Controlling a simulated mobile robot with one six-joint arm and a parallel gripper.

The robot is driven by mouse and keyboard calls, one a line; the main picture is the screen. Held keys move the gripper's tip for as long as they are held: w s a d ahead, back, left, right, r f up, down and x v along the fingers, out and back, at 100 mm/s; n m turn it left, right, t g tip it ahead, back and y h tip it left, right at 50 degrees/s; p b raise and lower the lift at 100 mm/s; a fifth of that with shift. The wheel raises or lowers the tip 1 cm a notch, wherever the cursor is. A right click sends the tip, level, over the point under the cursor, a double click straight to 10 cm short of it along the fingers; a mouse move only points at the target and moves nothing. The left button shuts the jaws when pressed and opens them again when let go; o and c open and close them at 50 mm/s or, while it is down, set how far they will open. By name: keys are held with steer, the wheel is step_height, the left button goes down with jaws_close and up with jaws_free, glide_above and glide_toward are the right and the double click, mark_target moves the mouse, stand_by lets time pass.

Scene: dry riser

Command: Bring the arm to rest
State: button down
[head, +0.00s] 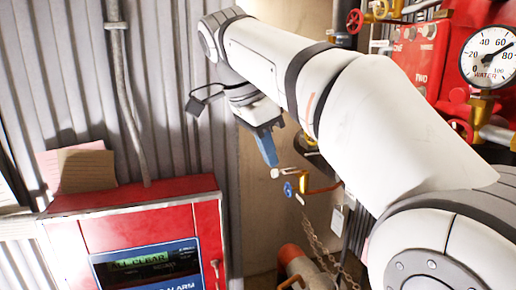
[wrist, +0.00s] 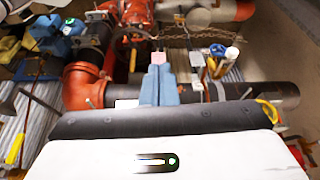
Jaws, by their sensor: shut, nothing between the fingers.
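My white arm reaches from the lower right to the upper middle in the head view and bends down at the wrist. My gripper (head: 272,162) points downward there, with blue fingers and nothing held. In the wrist view my gripper (wrist: 158,62) shows its blue fingers side by side and closed, over dark and orange pipework. A small valve with a blue knob (head: 289,188) and a brass handle is just below the fingertips in the head view. I cannot tell the distance between them.
A red alarm panel (head: 140,215) with a green display reading "ALL CLEAR" stands at the lower left. A red water gauge panel (head: 455,50) is at the upper right, partly behind my arm. An orange pipe (wrist: 84,85) and a chain (wrist: 205,33) lie below the gripper.

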steer(key=s+d+f+n+y+b, duration=0.1)
steer(key=s+d+f+n, duration=0.3)
steer(key=f, duration=0.8)
steer(key=s+d+f+n+t+y+b, duration=0.1)
steer(key=s+d+f+n+b, duration=0.3)
steer(key=f, duration=0.7)
steer(key=s+d+f+n+y+b, duration=0.1)
steer(key=s+d+f+n+b, duration=0.2)
steer(key=f, duration=0.9)
steer(key=s+d+n, duration=0.2)
steer(key=s, duration=0.1)
steer(key=shift+f+n+t+y, duration=0.3)
steer(key=shift+t, duration=0.1)
